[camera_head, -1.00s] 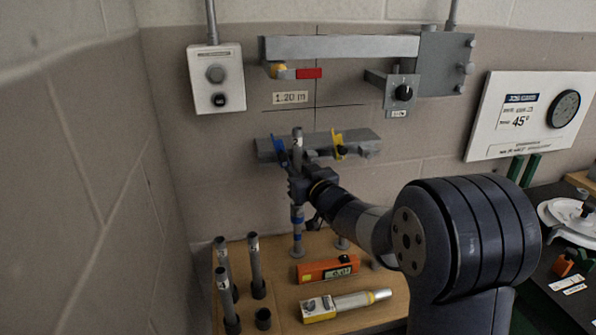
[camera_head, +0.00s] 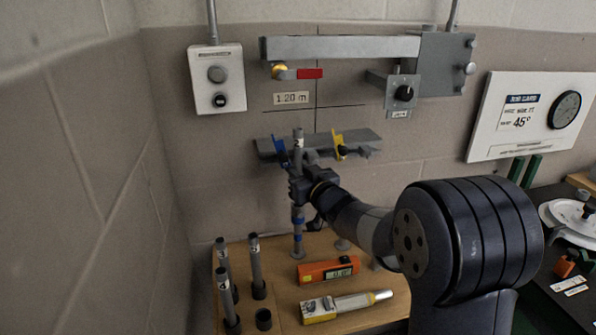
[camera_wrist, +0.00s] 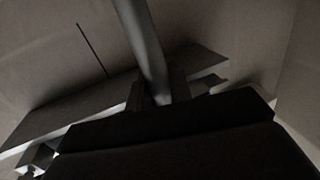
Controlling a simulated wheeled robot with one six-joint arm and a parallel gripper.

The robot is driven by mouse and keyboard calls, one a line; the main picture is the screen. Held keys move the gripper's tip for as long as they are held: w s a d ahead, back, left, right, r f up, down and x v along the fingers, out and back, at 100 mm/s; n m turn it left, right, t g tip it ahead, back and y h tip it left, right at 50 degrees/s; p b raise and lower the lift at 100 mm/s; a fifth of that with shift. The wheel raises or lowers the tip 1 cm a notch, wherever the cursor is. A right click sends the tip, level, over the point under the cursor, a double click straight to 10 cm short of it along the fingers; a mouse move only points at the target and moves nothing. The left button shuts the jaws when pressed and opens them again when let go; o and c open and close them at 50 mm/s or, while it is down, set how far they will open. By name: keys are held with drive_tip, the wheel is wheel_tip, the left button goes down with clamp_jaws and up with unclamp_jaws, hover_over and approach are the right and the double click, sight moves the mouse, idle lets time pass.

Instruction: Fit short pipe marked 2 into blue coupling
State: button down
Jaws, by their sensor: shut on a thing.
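A short grey pipe (camera_head: 298,144) stands upright in my gripper (camera_head: 300,184), which is shut on it. A small dark mark near its top looks like a 2. In the wrist view the pipe (camera_wrist: 145,50) rises from behind my dark gripper. Below the gripper, a blue band, seemingly the blue coupling (camera_head: 298,221), sits on an upright grey post (camera_head: 298,240) on the wooden board. The held pipe looks in line above it. My gripper hides the pipe's lower end, so I cannot tell whether it is inside the coupling.
A grey wall bar (camera_head: 365,142) with a blue clip (camera_head: 279,148) and a yellow clip (camera_head: 338,143) is close behind the pipe. Several marked pipes (camera_head: 256,265) stand at the left by an empty holder (camera_head: 264,319). An orange level (camera_head: 328,270) lies on the board (camera_head: 285,295).

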drive_tip(key=shift+f+b, duration=1.6)
drive_tip(key=shift+f, duration=0.3)
drive_tip(key=c, duration=1.2)
unclamp_jaws()
drive_tip(key=shift+r, duration=0.1)
